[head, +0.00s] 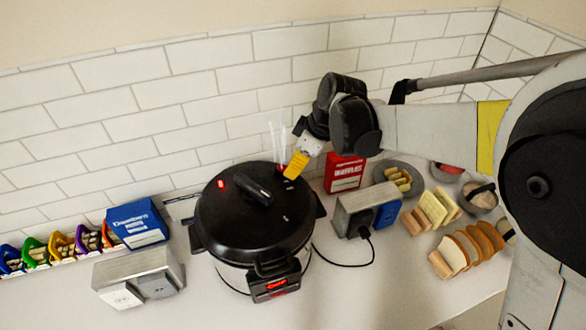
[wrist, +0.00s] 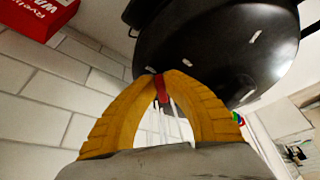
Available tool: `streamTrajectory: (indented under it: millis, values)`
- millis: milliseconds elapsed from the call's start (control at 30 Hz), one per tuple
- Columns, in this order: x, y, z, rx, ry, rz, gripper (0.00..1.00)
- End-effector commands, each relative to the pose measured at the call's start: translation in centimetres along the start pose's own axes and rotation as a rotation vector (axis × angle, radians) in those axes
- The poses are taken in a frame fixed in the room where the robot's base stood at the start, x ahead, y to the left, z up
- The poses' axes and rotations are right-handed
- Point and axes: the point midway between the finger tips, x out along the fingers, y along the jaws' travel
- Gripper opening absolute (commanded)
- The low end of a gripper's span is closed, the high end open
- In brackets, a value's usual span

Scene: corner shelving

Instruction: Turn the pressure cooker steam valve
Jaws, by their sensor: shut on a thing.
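The black pressure cooker (head: 235,225) stands on the counter with its lid closed and a handle (head: 252,189) on top. Its lid also fills the upper right of the wrist view (wrist: 220,45). My gripper (head: 288,176) is at the lid's back right edge. In the wrist view, the yellow fingers (wrist: 161,76) are closed at their tips on the small red steam valve (wrist: 161,90). Pale steam streaks rise by the valve in the head view. The fingers mostly hide the valve there, so its turn angle cannot be told.
A red box (head: 344,173) and a grey outlet block (head: 352,214) stand right of the cooker. Plates and bread racks lie farther right. A blue box (head: 137,223) and another outlet block (head: 137,277) are left. A tiled wall is close behind.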

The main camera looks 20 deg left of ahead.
Motion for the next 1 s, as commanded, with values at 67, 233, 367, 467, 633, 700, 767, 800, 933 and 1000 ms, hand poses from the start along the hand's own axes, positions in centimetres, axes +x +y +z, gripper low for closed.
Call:
streamTrajectory:
  millis: [67, 233, 367, 467, 633, 700, 767, 800, 933, 1000]
  values:
    - [0.0, 0.0, 0.0, -0.001, 0.0, 0.0, 0.0]
    - [0.0, 0.0, 0.0, 0.0, 0.0, 0.0, 0.0]
    - [0.0, 0.0, 0.0, 0.0, 0.0, 0.0, 0.34]
    - [0.0, 0.0, 0.0, 0.001, 0.0, 0.0, 0.34]
    - [-0.1, 0.0, 0.0, 0.001, 0.0, 0.0, 0.34]
    - [-0.4, 0.0, 0.0, 0.001, 0.0, 0.001, 0.34]
    - [-1.1, 0.0, 0.0, 0.001, 0.0, 0.001, 0.34]
    - [-1.7, 0.0, 0.0, 0.002, 0.0, 0.001, 0.34]
    - [-4.4, 0.0, 0.1, 0.004, 0.0, 0.001, 0.34]
    - [-6.1, 0.0, 0.0, 0.003, 0.0, 0.0, 0.34]
